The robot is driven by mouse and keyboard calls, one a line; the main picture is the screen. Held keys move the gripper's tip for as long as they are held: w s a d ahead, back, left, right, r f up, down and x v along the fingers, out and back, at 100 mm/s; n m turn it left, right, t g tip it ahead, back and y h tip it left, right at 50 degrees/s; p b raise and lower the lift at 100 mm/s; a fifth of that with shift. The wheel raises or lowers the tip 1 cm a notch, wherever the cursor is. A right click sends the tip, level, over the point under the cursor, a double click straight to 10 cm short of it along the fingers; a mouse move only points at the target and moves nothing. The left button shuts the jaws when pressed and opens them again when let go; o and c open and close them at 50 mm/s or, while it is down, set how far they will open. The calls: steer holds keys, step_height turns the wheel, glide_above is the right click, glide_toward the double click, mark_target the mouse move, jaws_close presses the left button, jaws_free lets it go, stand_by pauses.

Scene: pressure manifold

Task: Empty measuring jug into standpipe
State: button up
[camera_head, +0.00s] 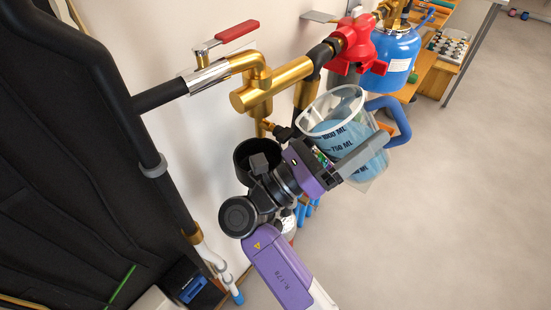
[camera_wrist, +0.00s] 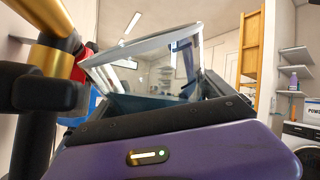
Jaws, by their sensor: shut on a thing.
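A clear measuring jug (camera_head: 345,125) with printed ML marks, blue liquid inside and a blue handle (camera_head: 391,116) is in my gripper (camera_head: 338,160). My gripper is shut on the jug's side, and one grey finger shows across its front. In the wrist view the jug (camera_wrist: 150,68) rises above the dark fingers, its rim slanting in the picture. I cannot tell how far the jug itself is tipped. A black open-topped cylinder (camera_head: 243,163), which looks like the standpipe, is behind my wrist, left of and apart from the jug. My wrist hides part of it.
Brass pipework (camera_head: 272,88) with a red lever valve (camera_head: 236,32) and a red fitting (camera_head: 354,42) runs along the wall close above the jug. A blue tank (camera_head: 397,60) stands behind on a wooden bench (camera_head: 437,80). The floor at right is clear.

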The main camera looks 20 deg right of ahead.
mark_target(359, 93)
steer(key=shift+w+a+r+n+t+h+p, duration=0.1)
steer(key=shift+a+r+n+t+h+p, duration=0.1)
steer(key=shift+r+n+t, duration=0.9)
steer(key=shift+w+a+r+n+t+h+p, duration=0.2)
steer(key=shift+r+n+t, duration=0.25)
steer(key=shift+n+t, duration=1.3)
steer(key=shift+w+a+r+n+t+p, duration=0.1)
steer(key=shift+a+r+n+t+p, duration=0.15)
steer(key=shift+r+n+t, duration=0.85)
stand_by(4.0)
